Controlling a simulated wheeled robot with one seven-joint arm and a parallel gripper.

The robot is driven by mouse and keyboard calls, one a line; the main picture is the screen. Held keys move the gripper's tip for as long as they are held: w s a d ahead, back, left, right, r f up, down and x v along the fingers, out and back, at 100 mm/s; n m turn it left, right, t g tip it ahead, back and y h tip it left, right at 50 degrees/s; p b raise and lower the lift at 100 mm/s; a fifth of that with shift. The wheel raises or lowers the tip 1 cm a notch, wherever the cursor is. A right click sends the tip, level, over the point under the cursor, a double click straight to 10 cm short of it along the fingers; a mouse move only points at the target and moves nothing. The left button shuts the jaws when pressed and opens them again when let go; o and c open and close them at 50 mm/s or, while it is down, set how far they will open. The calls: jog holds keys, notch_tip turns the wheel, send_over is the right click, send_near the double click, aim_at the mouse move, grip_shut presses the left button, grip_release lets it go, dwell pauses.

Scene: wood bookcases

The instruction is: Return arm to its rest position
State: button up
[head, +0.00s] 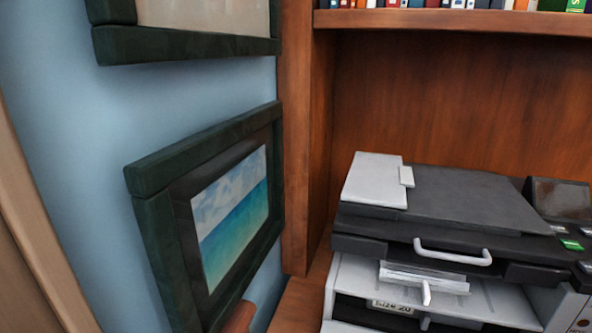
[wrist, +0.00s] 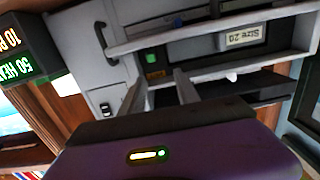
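My gripper (wrist: 162,84) shows only in the wrist view, with its two grey fingers apart and nothing visible between them. The dark and purple body in front of the fingers hides their bases. Beyond the fingertips is the front of the printer (wrist: 120,98), seen tilted. No part of my arm shows in the head view. There the grey and black printer (head: 440,205) stands at the right in the bookcase.
A wood bookcase (head: 296,140) surrounds the printer, with a row of books (head: 440,3) above. Framed pictures (head: 232,215) hang on the blue wall at the left.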

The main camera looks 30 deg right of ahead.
jog(key=a+f+n+t+y, duration=0.1)
jog(key=a+n+y, duration=0.4)
jog(key=a, duration=0.7)
jog(key=s+a+f+n+t+y+p, duration=0.1)
jog(key=a+n+y, duration=0.3)
jog(key=a+y, duration=0.4)
jog(key=a+t, duration=0.1)
jog(key=a, duration=0.4)
jog(key=shift+a+n, duration=0.15)
jog(key=shift+n, duration=0.25)
